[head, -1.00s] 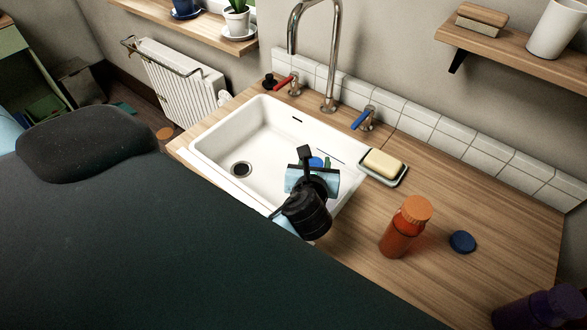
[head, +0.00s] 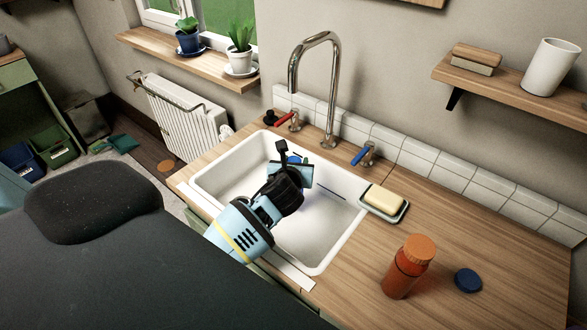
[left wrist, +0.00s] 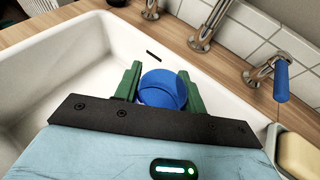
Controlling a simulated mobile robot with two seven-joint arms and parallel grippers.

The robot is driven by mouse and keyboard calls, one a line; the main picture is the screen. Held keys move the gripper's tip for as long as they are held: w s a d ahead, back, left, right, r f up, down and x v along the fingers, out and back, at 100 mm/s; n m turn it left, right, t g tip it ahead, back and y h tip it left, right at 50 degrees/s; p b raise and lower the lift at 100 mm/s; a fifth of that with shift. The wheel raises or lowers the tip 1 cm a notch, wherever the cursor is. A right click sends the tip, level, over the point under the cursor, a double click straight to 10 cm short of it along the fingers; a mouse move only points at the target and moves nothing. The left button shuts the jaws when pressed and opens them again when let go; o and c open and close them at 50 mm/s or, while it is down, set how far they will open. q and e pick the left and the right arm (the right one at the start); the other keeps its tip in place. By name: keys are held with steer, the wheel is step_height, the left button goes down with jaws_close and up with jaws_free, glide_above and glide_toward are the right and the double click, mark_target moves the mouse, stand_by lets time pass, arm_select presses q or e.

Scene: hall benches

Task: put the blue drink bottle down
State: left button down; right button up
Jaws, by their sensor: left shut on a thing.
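The blue drink bottle shows in the left wrist view as a rounded blue top (left wrist: 163,88) between the two green fingers. In the head view only a small blue part (head: 293,159) shows past my gripper; the rest is hidden. My left gripper (head: 300,162) is shut on the bottle and is over the white sink (head: 215,180). I cannot tell how far the bottle's base is from the sink floor. The fingers also show in the left wrist view (left wrist: 160,87). My right gripper is not in view.
An orange bottle (head: 407,268) and a blue disc (head: 468,280) are on the wooden counter (head: 440,240). A soap dish (head: 383,205) sits at the sink's right edge. The tall tap (head: 332,95) and blue-handled valve (head: 364,155) stand behind. Bare counter lies right of the soap dish.

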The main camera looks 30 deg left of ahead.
arm_select(q)
steer(key=shift+w+a, duration=0.15)
steer(key=shift+a, duration=0.1)
steer(key=f, duration=0.3)
steer(key=shift+w+a+f+b, duration=0.25)
steer(key=shift+a+b, duration=0.05)
steer(key=shift+b, duration=0.1)
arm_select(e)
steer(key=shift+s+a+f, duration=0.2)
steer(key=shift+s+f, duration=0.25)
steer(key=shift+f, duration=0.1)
arm_select(q)
steer(key=shift+f, duration=0.15)
steer(key=c, duration=0.8)
jaws_free()
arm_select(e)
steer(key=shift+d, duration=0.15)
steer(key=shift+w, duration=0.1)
